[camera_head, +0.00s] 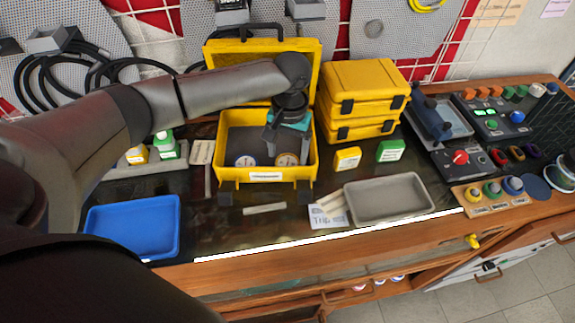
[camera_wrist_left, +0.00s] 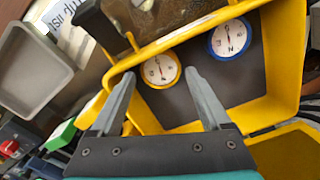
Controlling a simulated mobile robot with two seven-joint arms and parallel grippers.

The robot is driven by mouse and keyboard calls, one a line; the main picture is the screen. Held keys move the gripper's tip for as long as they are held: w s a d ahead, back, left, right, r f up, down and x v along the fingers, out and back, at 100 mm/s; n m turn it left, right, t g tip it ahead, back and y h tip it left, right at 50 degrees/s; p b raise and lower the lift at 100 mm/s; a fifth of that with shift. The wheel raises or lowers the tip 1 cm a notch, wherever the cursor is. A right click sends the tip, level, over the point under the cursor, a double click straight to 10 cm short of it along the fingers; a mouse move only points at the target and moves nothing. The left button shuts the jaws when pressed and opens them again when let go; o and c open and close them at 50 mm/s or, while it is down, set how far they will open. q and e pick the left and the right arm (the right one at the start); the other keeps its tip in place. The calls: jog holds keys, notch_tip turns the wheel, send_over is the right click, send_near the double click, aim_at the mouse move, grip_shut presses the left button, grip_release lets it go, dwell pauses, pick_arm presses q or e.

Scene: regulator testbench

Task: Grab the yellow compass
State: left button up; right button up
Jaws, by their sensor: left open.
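The yellow compass (camera_wrist_left: 160,71) has a yellow rim and a white dial. It lies on the dark floor of the open yellow case, near one wall, and also shows in the head view (camera_head: 287,160). My left gripper (camera_wrist_left: 160,76) is open and points down into the case. In the left wrist view its fingertips appear on either side of the yellow compass, with no clear contact. The left gripper also shows in the head view (camera_head: 287,148), above the compass and partly covering it. My right gripper is in neither view.
A blue-rimmed compass (camera_wrist_left: 230,38) lies in the same case beside the yellow one; the case walls (camera_head: 312,165) surround both. Closed yellow cases (camera_head: 362,88) stand to the right. A blue tray (camera_head: 133,228) and a grey tray (camera_head: 388,199) lie in front.

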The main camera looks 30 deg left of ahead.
aim_at(287, 164)
pick_arm(q)
notch_tip(287, 164, down, 3)
jog(key=shift+f, duration=0.15)
jog(key=shift+a, duration=0.1)
jog(key=shift+c, duration=0.2)
jog(key=c, duration=1)
